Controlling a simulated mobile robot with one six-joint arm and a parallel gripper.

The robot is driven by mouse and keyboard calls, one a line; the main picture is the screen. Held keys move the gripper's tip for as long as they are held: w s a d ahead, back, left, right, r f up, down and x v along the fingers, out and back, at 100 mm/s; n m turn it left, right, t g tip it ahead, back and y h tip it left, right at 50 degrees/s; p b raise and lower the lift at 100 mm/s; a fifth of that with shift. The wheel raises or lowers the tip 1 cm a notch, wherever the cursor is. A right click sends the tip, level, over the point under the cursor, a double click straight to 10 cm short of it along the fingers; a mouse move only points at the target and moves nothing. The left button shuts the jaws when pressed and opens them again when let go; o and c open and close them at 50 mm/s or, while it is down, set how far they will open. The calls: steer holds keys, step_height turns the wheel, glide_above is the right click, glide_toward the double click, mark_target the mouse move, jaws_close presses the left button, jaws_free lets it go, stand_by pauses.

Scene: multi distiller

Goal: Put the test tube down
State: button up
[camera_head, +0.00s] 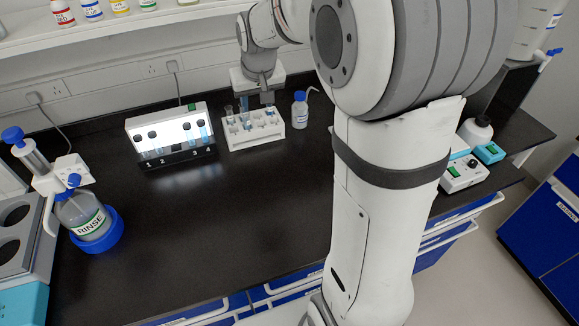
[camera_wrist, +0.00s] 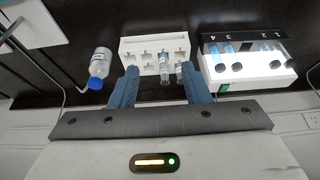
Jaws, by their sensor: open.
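My gripper (camera_head: 257,96) is open above the white tube rack (camera_head: 268,140), at the back of the black bench. In the wrist view, my gripper (camera_wrist: 157,68) has its two blue-grey fingers spread apart. A clear test tube (camera_wrist: 164,66) stands in the rack and shows between the fingers, apart from both. A second tube (camera_wrist: 179,72) stands beside it, close to the right finger. The rack (camera_wrist: 154,42) has several empty slots. The tubes' lower ends are partly hidden by the rack.
A lit stand (camera_head: 172,132) with several dark-capped tubes is left of the rack. A small blue-capped bottle (camera_head: 300,110) stands close to its right. A RINSE bottle (camera_head: 85,217) is at the left. The bench's middle is clear. A shelf (camera_head: 130,25) runs above.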

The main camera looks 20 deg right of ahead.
steer(key=s+f, duration=0.1)
steer(key=s, duration=2.4)
steer(key=shift+s+g, duration=0.15)
steer(key=shift+g, duration=0.25)
steer(key=shift+c, duration=0.7)
